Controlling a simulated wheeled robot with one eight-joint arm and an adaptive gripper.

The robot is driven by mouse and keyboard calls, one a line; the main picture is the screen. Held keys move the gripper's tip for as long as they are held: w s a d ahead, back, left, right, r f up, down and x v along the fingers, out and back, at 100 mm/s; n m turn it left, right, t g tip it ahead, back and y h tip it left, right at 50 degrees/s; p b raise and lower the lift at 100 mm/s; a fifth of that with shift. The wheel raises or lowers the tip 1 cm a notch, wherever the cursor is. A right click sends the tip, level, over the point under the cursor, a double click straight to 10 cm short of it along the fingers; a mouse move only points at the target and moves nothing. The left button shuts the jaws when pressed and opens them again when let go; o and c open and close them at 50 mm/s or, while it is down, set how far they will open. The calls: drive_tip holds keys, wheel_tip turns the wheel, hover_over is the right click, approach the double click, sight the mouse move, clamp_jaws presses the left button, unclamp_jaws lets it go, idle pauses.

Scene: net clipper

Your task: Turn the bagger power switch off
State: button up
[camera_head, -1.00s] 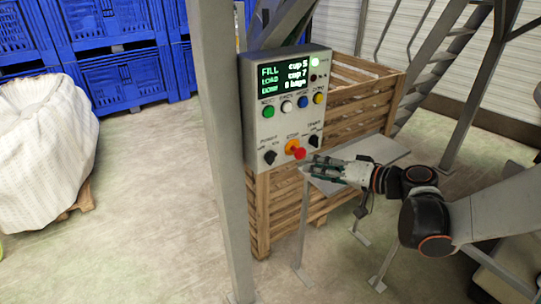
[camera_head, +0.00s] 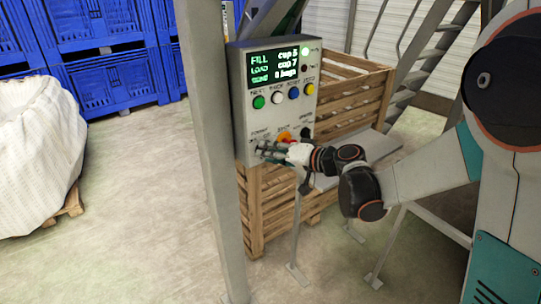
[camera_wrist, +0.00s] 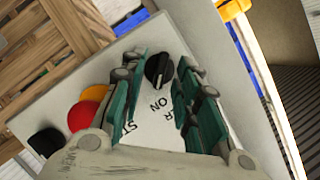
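The grey control panel (camera_head: 240,110) stands upright in the head view, with a lit green-text display. Its black power knob (camera_wrist: 158,71) shows in the wrist view, with "ON" and part of a label ending in R beside it. In the head view my gripper (camera_head: 262,149) is in front of the panel's lower left and covers this knob. In the wrist view my gripper (camera_wrist: 163,88) is open, with one green finger on each side of the knob. Contact with the knob cannot be told.
A red stop button (camera_wrist: 82,117) with a yellow collar and another black knob (camera_wrist: 46,142) lie close by on the panel. A grey post (camera_head: 205,150) stands left of the panel. A wooden crate (camera_head: 350,105) is behind it, and a narrow grey shelf (camera_head: 375,147) is at the right.

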drive_tip(key=shift+a, duration=0.1)
clamp_jaws()
idle(0.4)
drive_tip(key=n+t+h, duration=0.1)
drive_tip(key=n+h, duration=0.1)
drive_tip(key=n, duration=0.2)
drive_tip(key=a+n+t+h, duration=0.1)
drive_tip(key=n+t+h, duration=0.1)
drive_tip(key=n, duration=0.2)
drive_tip(key=n+t+h, duration=0.1)
drive_tip(key=n+h, duration=0.1)
drive_tip(key=n, duration=0.2)
drive_tip(key=shift+s+a+h, duration=0.15)
drive_tip(key=shift+s+h, duration=0.25)
idle(0.3)
drive_tip(key=shift+n, duration=0.3)
drive_tip(key=shift+t, duration=0.3)
